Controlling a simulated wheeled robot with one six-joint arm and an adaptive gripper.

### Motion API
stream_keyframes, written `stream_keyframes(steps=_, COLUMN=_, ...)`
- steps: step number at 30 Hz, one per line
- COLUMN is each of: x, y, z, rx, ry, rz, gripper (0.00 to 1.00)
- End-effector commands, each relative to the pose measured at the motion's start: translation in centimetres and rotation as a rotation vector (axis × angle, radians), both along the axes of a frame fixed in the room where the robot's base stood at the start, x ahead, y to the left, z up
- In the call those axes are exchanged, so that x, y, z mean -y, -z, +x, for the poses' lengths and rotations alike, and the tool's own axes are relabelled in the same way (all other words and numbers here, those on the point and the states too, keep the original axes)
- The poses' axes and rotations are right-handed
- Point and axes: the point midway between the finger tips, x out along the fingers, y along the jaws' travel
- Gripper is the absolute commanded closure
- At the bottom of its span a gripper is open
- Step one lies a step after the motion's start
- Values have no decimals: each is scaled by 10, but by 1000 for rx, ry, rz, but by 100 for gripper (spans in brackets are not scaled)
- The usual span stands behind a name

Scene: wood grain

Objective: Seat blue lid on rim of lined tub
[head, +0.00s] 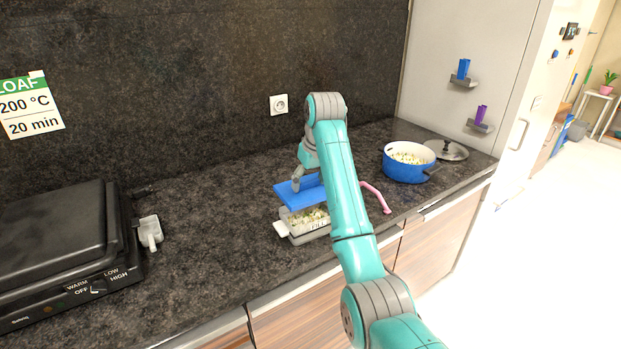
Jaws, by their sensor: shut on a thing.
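The blue lid (293,197) is a flat piece above the back of the tub, partly hidden behind my arm. The lined tub (297,238) is pale grey with light green and white pieces in it, and it stands on the dark counter. My gripper (296,184) is at the lid's upper side and is shut on it. The lid looks raised over the tub; whether any edge touches the rim cannot be told. My arm hides the right part of both lid and tub.
A blue pot (407,165) with pale food stands at the right, by a metal pot lid (447,149). A pink curved thing (379,197) lies right of my arm. A black grill (60,247) fills the left; the counter between is mostly clear.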

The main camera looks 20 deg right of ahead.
Motion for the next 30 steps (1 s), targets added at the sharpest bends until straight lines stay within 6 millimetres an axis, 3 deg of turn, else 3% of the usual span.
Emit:
stream_keyframes(steps=11, x=2, y=0, z=-5, rx=1, ry=-1, rz=0, gripper=54)
stream_keyframes(steps=30, x=1, y=46, z=-5, rx=0, ry=-1, rz=0, gripper=54)
